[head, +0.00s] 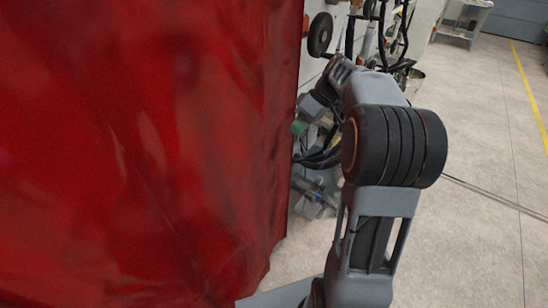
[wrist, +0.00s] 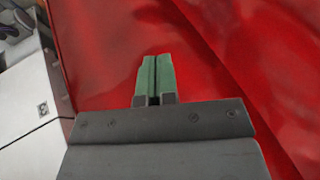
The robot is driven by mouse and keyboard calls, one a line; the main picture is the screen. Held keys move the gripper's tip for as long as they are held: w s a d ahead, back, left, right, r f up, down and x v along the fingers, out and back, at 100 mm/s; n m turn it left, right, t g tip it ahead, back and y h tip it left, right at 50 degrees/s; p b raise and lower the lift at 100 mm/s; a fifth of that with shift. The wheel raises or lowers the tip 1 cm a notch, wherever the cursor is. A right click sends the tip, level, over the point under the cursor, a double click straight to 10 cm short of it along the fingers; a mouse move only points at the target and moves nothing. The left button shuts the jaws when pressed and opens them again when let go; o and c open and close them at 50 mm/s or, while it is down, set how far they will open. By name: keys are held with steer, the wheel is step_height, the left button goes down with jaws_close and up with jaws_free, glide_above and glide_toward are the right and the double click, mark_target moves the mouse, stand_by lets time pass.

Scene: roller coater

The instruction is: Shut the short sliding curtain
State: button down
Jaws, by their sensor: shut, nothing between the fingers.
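The red curtain (head: 150,150) fills the left half of the head view and hangs in folds. Its right edge hangs beside my arm. In the wrist view the curtain (wrist: 230,50) fills most of the picture behind my gripper (wrist: 154,62). The two green fingertips are together with nothing between them. They point at the curtain; whether they touch it I cannot tell. In the head view my gripper (head: 299,127) shows as a small green tip at the curtain's right edge, and part of it may be hidden.
Machine parts with black hoses and a round black wheel (head: 320,35) stand behind the curtain's edge. A pale grey panel (wrist: 32,105) is at the left in the wrist view. A cart (head: 463,20) stands far back. The floor (head: 480,190) at right is clear.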

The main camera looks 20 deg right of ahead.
steer(key=a+f+n+p, duration=0.1)
steer(key=a+f, duration=0.6)
steer(key=f, duration=0.1)
steer(key=shift+s+a+y, duration=0.4)
steer(key=shift+f, duration=0.15)
stand_by(0.3)
